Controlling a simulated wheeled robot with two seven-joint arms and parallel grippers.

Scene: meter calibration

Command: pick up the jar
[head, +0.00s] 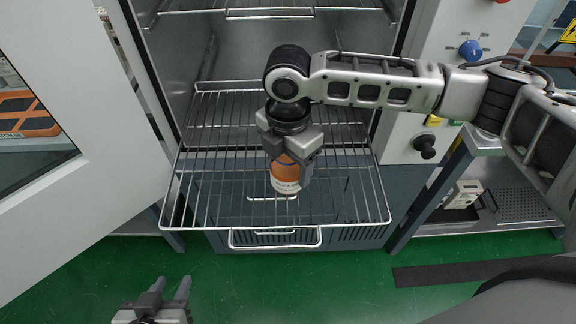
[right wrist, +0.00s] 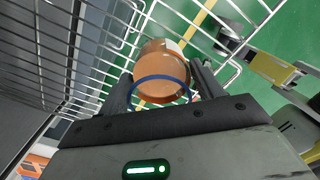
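The jar (head: 285,177) has an orange upper part and a white lower part. It is on or just above the pulled-out wire shelf (head: 345,212); I cannot tell whether it touches the wires. My right gripper (head: 292,168) reaches down over it, with one finger on each side. In the right wrist view the jar (right wrist: 163,70) lies between the two fingers (right wrist: 161,85), with a blue ring across it. A narrow gap shows beside the left-hand finger, so the gripper looks open around the jar. My left gripper (head: 167,292) is open and empty, low over the floor.
The shelf extends from an open grey cabinet, with its white door (head: 75,130) swung out at the left. A panel with a blue knob (head: 470,50) and a black knob (head: 425,146) stands at the right. The rest of the shelf is bare.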

